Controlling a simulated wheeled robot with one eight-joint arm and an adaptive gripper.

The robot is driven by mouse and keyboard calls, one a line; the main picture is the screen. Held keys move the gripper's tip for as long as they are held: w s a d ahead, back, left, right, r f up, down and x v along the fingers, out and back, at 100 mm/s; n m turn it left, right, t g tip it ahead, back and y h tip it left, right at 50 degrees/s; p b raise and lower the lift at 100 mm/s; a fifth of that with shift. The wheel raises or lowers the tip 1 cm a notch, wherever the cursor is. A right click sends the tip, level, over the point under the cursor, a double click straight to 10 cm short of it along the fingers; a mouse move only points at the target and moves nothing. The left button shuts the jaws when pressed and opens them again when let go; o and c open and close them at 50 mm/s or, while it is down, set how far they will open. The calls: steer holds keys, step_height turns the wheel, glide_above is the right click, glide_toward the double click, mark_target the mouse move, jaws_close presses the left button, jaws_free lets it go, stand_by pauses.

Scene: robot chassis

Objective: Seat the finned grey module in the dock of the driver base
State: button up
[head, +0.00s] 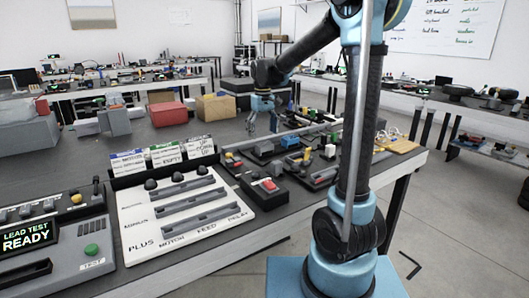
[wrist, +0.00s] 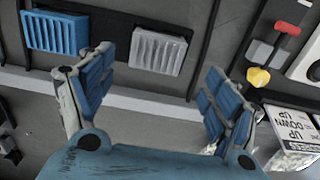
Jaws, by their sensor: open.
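The finned grey module (wrist: 158,48) lies in a dark tray in the wrist view, fins facing up, near the top middle. My gripper (wrist: 157,64) is open and empty. Its blue-padded fingers are spread left and right, with the module beyond and between the tips, apart from them. In the head view my gripper (head: 263,104) hangs above the bench, behind the row of parts. I cannot tell which part is the driver base, and its dock is not clearly seen.
A blue finned module (wrist: 56,33) lies left of the grey one in the wrist view. A red-handled lever with a yellow knob (wrist: 259,77) is to the right. Label cards (wrist: 292,124) stand close to my right finger. A slotted white panel (head: 185,215) is nearer.

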mark_target(264, 144)
steer(key=shift+d+f, duration=0.2)
steer(key=shift+f, duration=1.45)
steer(key=shift+d+f, duration=0.15)
steer(key=shift+f, duration=1.5)
steer(key=shift+c, duration=0.6)
steer(key=c, duration=1.2)
